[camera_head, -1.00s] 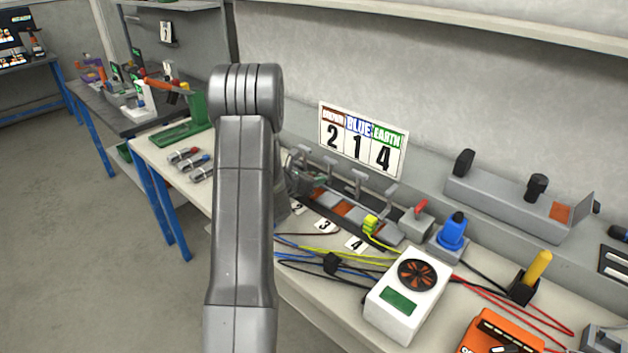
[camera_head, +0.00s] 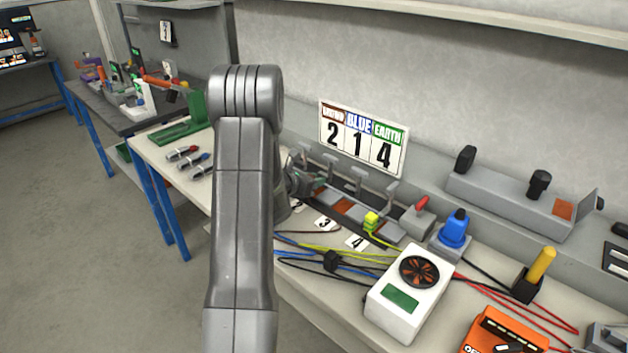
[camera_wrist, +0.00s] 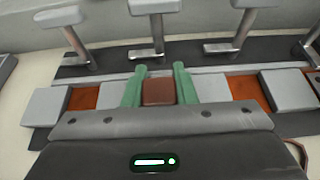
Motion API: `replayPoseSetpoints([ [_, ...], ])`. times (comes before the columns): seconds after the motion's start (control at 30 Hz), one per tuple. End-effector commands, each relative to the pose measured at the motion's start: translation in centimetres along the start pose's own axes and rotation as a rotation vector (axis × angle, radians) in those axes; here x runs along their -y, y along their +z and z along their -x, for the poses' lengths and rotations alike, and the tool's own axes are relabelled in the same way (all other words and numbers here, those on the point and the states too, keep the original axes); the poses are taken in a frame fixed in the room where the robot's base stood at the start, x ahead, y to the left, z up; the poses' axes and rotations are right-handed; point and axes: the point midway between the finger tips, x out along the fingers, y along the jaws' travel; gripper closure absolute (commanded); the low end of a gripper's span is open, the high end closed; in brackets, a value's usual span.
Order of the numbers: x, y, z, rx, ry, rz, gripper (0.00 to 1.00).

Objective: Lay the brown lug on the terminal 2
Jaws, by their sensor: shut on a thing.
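In the wrist view, my gripper (camera_wrist: 159,88) has its green fingers shut on the brown lug (camera_wrist: 158,92). It is over the terminal row, in line with the second copper pad position from the left. The lug covers that spot, so I cannot tell whether it touches the pad. A copper pad (camera_wrist: 84,97) shows to the left and another (camera_wrist: 247,90) to the right. A clamp post (camera_wrist: 155,28) stands just behind the lug. In the head view, my gripper (camera_head: 305,184) is partly hidden by my arm, near the row's left end.
Other clamp posts (camera_wrist: 240,30) stand behind the row. A yellow-green lug (camera_head: 371,221) is at the terminal near card 4 (camera_head: 356,243). The wall sign (camera_head: 362,139) reads brown 2, blue 1, earth 4. Cables and a white meter (camera_head: 408,287) lie in front.

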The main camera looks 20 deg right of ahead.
Motion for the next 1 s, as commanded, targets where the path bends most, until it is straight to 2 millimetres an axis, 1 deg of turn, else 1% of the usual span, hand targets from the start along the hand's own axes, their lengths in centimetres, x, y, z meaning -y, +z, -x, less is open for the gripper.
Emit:
replayPoseSetpoints([
  [1.0, 0.0, -2.0, -0.8, 0.000, 0.000, 0.000, 0.97],
])
